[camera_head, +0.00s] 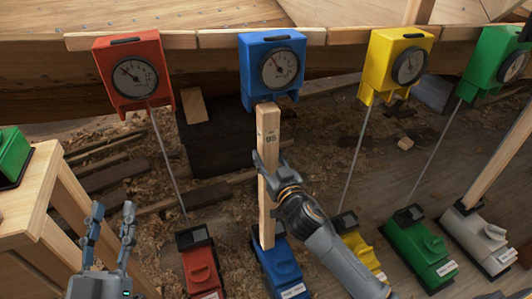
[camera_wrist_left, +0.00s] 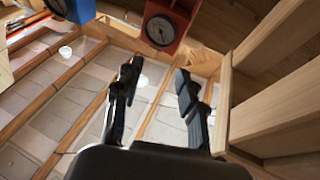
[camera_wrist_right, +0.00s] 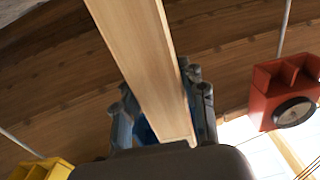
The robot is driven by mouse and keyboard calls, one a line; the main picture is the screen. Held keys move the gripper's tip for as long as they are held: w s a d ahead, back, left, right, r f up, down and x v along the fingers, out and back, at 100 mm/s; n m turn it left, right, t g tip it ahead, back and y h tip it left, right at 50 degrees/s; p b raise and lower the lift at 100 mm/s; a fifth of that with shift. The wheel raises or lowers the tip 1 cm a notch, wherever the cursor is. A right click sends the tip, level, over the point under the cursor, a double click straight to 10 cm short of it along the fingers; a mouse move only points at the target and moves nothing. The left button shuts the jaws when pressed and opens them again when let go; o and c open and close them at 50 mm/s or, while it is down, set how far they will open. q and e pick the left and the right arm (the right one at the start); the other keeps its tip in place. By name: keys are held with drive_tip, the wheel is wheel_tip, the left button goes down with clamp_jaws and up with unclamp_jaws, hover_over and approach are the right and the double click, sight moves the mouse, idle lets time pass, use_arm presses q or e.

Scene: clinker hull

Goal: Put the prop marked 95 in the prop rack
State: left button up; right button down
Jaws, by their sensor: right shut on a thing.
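The prop marked 95 (camera_head: 268,190) is a pale wooden post. In the head view it stands nearly upright between the blue gauge box (camera_head: 271,68) above and the blue base unit (camera_head: 281,268) below. My right gripper (camera_head: 268,172) is shut on the prop around its middle, below the number. The prop also runs between the right fingers in the right wrist view (camera_wrist_right: 137,55). My left gripper (camera_head: 107,225) is open and empty at the lower left, apart from everything. Its two fingers show spread in the left wrist view (camera_wrist_left: 158,90). I cannot make out a prop rack.
A red gauge box (camera_head: 128,72), a yellow one (camera_head: 396,62) and a green one (camera_head: 492,62) hang along the hull. Thin rods run down towards red, yellow and green base units. Another wooden post (camera_head: 505,155) stands at the right. A wooden bench (camera_head: 35,195) is at left.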

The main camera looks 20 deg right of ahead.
use_arm(q)
drive_tip(key=shift+w+f+g, duration=0.15)
drive_tip(key=shift+f+g, duration=0.35)
drive_tip(key=shift+f, duration=0.25)
use_arm(e)
drive_tip(key=shift+s+r, duration=0.15)
drive_tip(key=shift+s, duration=0.9)
